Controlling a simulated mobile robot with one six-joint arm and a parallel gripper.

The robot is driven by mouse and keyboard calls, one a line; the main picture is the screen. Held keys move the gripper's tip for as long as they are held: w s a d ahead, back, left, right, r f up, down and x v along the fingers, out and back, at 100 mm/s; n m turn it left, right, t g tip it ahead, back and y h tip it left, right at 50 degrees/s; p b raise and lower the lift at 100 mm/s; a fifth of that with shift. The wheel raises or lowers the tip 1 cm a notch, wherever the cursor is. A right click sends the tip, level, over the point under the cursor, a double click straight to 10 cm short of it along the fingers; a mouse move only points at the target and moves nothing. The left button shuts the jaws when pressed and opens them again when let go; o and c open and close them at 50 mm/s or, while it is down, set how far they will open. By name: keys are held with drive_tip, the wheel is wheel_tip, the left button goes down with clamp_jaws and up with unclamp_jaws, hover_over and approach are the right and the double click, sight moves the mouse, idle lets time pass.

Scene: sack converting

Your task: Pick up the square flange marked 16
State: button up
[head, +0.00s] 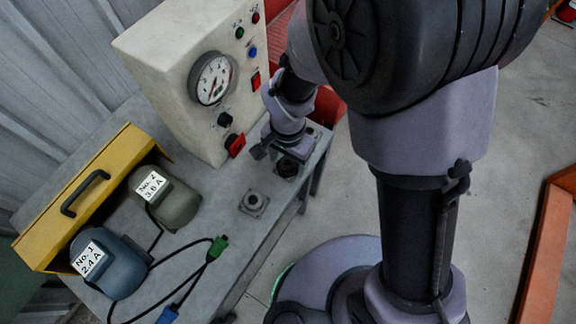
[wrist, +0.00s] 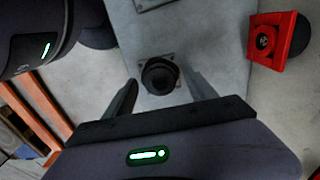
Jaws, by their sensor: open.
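A square flange with a raised dark round centre (wrist: 160,73) lies on the grey bench, between the fingers of my gripper in the wrist view. It also shows in the head view (head: 287,169), partly hidden under my gripper (head: 275,153). My gripper is open, with one finger on each side of this flange in the wrist view (wrist: 160,88); I cannot tell whether they touch it. A second square flange (head: 253,201) lies nearer the front of the bench. No number is legible on either, so I cannot tell which is marked 16.
A cream control box (head: 165,50) with a gauge (head: 212,79) and a red switch (head: 236,145) stands beside my gripper. A yellow case (head: 90,190), two labelled units (head: 170,205) (head: 115,272) and cables with a green plug (head: 217,248) occupy the bench's left side.

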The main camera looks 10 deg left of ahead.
drive_tip(key=shift+r, duration=0.15)
drive_tip(key=shift+c, duration=0.9)
clamp_jaws()
